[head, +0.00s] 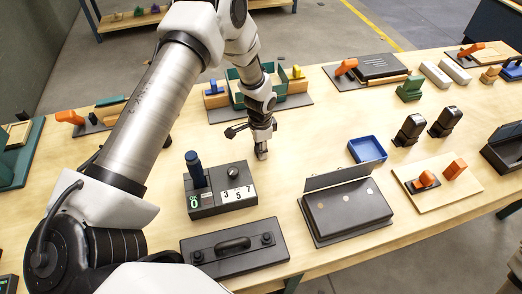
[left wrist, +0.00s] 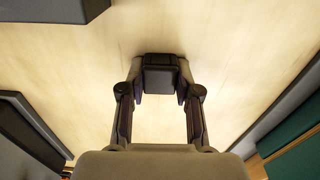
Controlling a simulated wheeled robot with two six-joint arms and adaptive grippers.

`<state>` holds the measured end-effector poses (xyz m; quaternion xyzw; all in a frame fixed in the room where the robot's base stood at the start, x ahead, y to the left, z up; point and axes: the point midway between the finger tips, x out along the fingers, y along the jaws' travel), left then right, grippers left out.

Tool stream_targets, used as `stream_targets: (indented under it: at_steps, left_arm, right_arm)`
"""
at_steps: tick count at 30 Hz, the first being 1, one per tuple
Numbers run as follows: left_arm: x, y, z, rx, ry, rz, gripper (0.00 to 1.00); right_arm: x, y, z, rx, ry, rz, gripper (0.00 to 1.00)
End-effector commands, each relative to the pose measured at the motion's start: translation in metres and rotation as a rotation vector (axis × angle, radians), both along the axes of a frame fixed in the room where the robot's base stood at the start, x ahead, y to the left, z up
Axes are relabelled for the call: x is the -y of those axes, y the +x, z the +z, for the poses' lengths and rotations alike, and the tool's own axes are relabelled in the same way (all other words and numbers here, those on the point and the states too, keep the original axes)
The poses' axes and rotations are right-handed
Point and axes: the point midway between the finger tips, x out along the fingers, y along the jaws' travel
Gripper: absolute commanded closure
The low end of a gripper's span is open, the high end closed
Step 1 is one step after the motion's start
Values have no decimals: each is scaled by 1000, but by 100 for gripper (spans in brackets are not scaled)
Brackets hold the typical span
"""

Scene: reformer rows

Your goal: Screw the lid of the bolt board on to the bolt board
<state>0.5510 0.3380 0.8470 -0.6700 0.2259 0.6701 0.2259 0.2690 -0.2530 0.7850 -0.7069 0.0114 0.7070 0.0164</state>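The flat dark board (head: 228,263) lies at the front edge of the table. A bar handle (head: 233,244) sits in its middle, with a round knob near each end. I cannot tell for sure whether this is the bolt board, its lid, or both together. My left gripper (head: 262,153) points down over bare table behind the board. In the left wrist view, the fingers of my left gripper (left wrist: 160,82) are partly closed, with a small dark block (left wrist: 160,76) between their tips. My right gripper is not in view.
A dark counter box (head: 220,203) with a blue-topped post stands just behind the board. A dark box with a raised flap (head: 345,212) lies to the right. A blue tray (head: 367,149) is farther right. Bare table surrounds my left gripper.

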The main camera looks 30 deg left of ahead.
Motion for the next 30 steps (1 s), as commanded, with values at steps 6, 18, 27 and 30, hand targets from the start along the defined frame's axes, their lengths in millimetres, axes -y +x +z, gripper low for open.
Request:
stream_targets:
  at_steps: [6,18,27,30]
  left_arm:
    - [0,0,2,0,0,0,93]
    - [0,0,40,1,-1,1,93]
    - [0,0,68,0,0,1,93]
    - [0,0,72,0,0,1,93]
  right_arm:
    - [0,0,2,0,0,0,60]
    - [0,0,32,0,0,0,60]
    - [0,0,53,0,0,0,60]
    - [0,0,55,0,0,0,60]
